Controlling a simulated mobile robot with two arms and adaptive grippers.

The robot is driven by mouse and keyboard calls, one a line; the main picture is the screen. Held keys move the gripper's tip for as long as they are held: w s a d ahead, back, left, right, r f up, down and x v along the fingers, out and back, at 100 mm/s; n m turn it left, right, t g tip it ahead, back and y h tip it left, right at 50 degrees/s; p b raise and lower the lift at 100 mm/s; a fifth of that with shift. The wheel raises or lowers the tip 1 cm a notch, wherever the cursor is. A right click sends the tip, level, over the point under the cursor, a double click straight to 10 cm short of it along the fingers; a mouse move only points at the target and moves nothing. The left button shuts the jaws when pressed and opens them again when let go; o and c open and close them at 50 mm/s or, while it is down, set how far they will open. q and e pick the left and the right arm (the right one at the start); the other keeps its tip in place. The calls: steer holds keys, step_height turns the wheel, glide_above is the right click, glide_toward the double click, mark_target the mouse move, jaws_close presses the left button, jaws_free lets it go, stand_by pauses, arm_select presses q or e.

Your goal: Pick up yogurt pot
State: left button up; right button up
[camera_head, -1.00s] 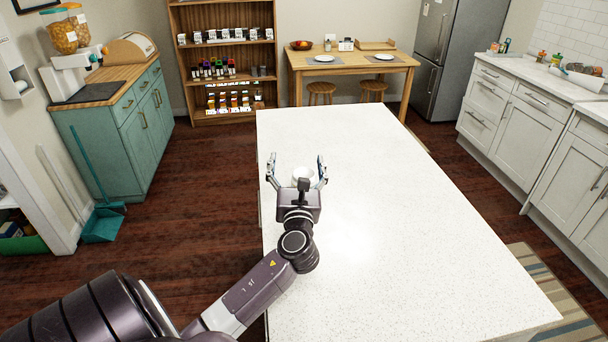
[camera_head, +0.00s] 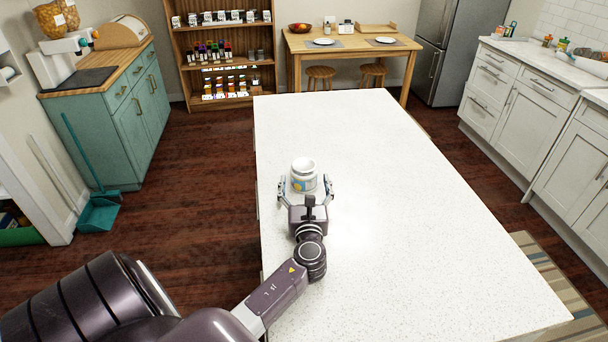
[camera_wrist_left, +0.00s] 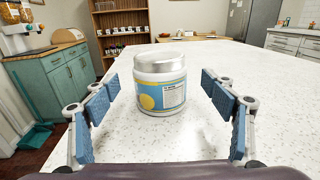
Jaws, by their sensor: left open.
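The yogurt pot (camera_head: 304,175) is a white jar with a blue and yellow label and a pale lid. It stands upright on the white island worktop (camera_head: 400,220). In the left wrist view the pot (camera_wrist_left: 161,85) stands ahead, roughly centred between the finger pads. My left gripper (camera_head: 306,187) is open, with its fingers spread to the left and right at the near side of the pot. In the left wrist view the blue pads of my left gripper (camera_wrist_left: 163,105) show gaps on both sides of the pot. My right gripper is not in view.
The worktop around the pot is clear, and its left edge (camera_head: 258,210) is close to the gripper. Beyond stand a wooden shelf (camera_head: 222,38) with small goods and a dining table (camera_head: 350,45). A teal cabinet (camera_head: 125,110) is at left.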

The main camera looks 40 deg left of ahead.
arm_select(q)
steer(key=shift+w+a+r, duration=0.2)
steer(key=shift+w+a, duration=0.1)
steer(key=x, duration=0.3)
steer(key=shift+w+a+f, duration=0.1)
steer(key=shift+w+a, duration=0.3)
steer(key=shift+a, duration=0.05)
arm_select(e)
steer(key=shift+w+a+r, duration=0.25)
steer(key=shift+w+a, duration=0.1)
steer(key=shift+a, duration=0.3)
arm_select(q)
steer(key=shift+d, duration=0.1)
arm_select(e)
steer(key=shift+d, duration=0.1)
arm_select(q)
steer(key=shift+s, duration=0.1)
steer(key=shift+c, duration=1.2)
steer(key=c, duration=0.8)
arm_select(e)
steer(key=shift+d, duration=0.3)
arm_select(q)
steer(key=shift+p, duration=0.3)
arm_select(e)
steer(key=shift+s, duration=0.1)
